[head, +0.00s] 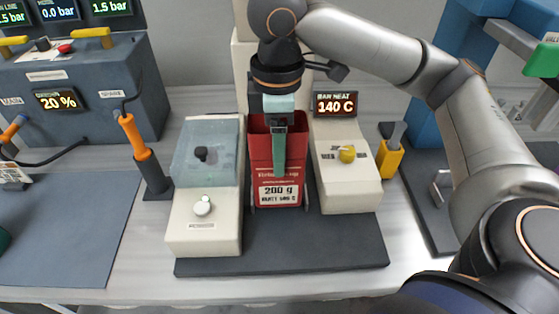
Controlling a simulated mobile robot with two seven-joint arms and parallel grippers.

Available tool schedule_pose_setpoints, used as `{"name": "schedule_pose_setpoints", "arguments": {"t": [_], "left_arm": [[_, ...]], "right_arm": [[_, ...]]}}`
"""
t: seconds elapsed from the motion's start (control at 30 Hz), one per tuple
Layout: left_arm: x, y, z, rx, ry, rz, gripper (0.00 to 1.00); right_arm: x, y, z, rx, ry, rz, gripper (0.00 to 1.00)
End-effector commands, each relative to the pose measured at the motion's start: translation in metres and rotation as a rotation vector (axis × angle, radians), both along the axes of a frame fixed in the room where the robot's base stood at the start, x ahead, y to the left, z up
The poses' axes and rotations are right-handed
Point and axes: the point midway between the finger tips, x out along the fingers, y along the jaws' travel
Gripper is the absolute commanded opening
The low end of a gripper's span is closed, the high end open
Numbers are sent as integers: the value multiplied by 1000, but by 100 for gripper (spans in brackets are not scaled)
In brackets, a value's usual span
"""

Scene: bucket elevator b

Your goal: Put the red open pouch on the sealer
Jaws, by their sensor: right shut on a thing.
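The red open pouch (265,150) is upright between the two cream housings of the sealer (345,190). Its label reads 200 g. My right gripper (279,165) comes down from above and is shut on the pouch; one greenish finger lies over its front face. The sealer's display reads 140 C, with a yellow knob below it. The left housing (205,238) has a clear bluish cover and a white knob. I cannot tell whether the pouch's bottom touches the dark base (300,245). My left gripper is not in view.
A grey control box (90,105) with a 20 % display stands at the left. An orange-handled tool (133,135) stands in a holder beside the sealer. A yellow holder (389,158) is close on its right. The dark mat (70,225) at left is mostly clear.

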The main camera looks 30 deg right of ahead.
Motion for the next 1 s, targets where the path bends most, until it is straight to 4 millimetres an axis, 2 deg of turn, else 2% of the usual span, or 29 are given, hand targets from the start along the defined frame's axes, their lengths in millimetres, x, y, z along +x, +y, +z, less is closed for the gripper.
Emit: {"name": "schedule_pose_setpoints", "arguments": {"t": [0.07, 0.23, 0.6, 0.63, 0.87, 1.0], "left_arm": [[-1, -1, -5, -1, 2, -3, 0], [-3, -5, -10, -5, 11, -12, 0], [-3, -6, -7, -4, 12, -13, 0], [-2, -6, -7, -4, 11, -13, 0], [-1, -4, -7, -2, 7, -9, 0], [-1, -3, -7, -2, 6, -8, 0]], "right_arm": [[2, -6, -11, -1, 2, -3, 39], [1, -4, -35, -2, 1, 0, 39], [1, -4, -37, 0, 0, -1, 39], [1, -4, -38, 0, 0, -1, 72], [1, -4, -38, 0, 0, -1, 98], [1, -4, -38, 0, 0, -1, 100]]}}
